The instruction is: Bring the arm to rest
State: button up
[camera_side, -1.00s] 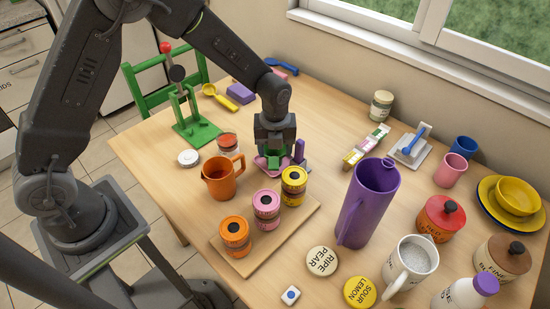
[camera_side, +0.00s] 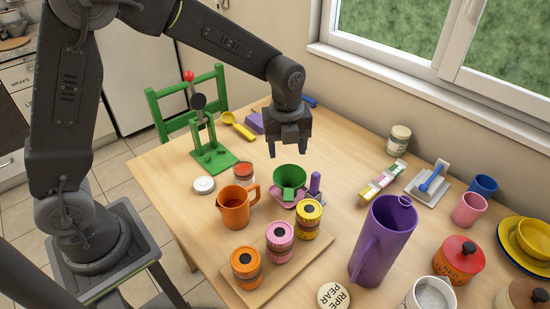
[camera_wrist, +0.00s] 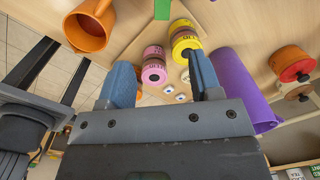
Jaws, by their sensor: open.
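My gripper (camera_side: 288,148) is open and empty, pointing down in the air above the table. Below it, a green funnel-like cup (camera_side: 289,177) sits at a pink stand (camera_side: 283,200) with a purple upright (camera_side: 315,183); the gripper is clear of them. In the wrist view the two fingers (camera_wrist: 162,80) are spread with nothing between them.
An orange mug (camera_side: 236,207), a wooden board (camera_side: 259,285) with orange, pink and yellow tins, and a tall purple jug (camera_side: 381,242) stand nearby. A green lever stand (camera_side: 211,150) is at the left. The air around my gripper is free.

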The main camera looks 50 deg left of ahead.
jog(key=s+a+r+n+t, duration=0.2)
jog(key=s+a+r+n, duration=0.1)
jog(key=s+r+n, duration=0.7)
jog(key=s+a+r+n+t, duration=0.2)
jog(key=s+n+t, duration=0.1)
jog(key=s+n, duration=0.8)
jog(key=n, duration=0.4)
jog(key=shift+s+a+r, duration=0.15)
jog(key=shift+s+r, duration=0.05)
jog(key=shift+r, duration=0.15)
